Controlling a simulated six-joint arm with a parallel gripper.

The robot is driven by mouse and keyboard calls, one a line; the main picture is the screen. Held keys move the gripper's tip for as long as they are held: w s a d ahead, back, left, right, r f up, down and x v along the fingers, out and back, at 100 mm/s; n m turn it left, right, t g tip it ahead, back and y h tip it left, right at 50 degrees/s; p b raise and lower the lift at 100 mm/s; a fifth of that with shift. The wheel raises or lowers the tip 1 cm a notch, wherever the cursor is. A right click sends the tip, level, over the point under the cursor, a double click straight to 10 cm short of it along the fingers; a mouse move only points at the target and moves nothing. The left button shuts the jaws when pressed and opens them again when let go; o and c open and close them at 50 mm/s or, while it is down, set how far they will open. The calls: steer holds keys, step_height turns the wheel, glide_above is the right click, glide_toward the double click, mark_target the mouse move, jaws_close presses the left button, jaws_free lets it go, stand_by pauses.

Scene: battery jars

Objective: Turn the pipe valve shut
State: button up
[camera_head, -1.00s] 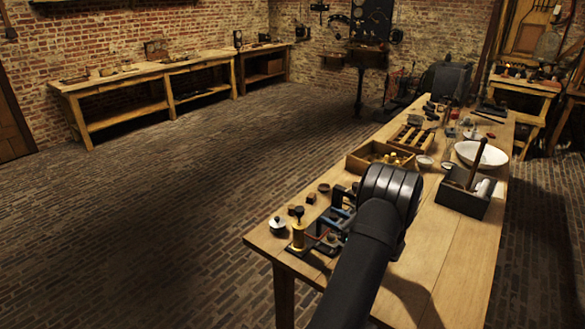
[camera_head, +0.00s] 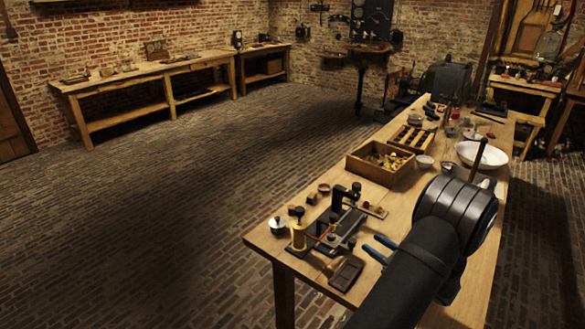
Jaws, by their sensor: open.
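I cannot make out a pipe valve anywhere in this view. My gripper (camera_head: 371,243) shows only as two blue fingers reaching out to the left from behind my dark arm. The fingers are apart, and nothing shows between them. They are over the workbench (camera_head: 400,208), to the right of a black-based apparatus (camera_head: 326,237) with a brass cylinder (camera_head: 298,236). The rest of the gripper is hidden by my arm.
A dark rectangular piece (camera_head: 346,273) lies near the bench's front edge. A wooden box of brass pieces (camera_head: 367,171), a slotted wooden rack (camera_head: 405,139) and a white basin (camera_head: 482,155) stand farther back. Open brick floor (camera_head: 160,235) lies left.

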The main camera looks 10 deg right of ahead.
steer(key=w+a+r+n+g+h, duration=0.1)
steer(key=w+a+r+n+g, duration=0.15)
steer(key=a+n+g, duration=0.55)
steer(key=w+a+r+n+g+h, duration=0.1)
steer(key=w+a+r+n+g, duration=0.15)
steer(key=a+n+g, duration=0.5)
steer(key=w+a+r+n+t+h, duration=0.1)
steer(key=w+a+r+n+h, duration=0.1)
steer(key=r, duration=0.6)
steer(key=w+a+r+n+t+h, duration=0.1)
steer(key=w+a+r+n+h, duration=0.1)
steer(key=w+a+r+h, duration=0.2)
step_height(320, 180, up, 5)
steer(key=a+h, duration=0.2)
steer(key=h, duration=0.2)
steer(key=shift+n+t, duration=0.35)
steer(key=s+d+f+m+y, duration=0.3)
steer(key=f+m+y, duration=0.1)
steer(key=f, duration=0.4)
steer(key=s+d+f+m+g+y, duration=0.1)
steer(key=s+d+f+m+y, duration=0.2)
steer(key=f+y, duration=0.3)
steer(key=shift+s+d+f+m+y, duration=0.15)
steer(key=shift+d+f+m+y, duration=0.2)
steer(key=shift+f, duration=1.05)
steer(key=shift+a, duration=0.15)
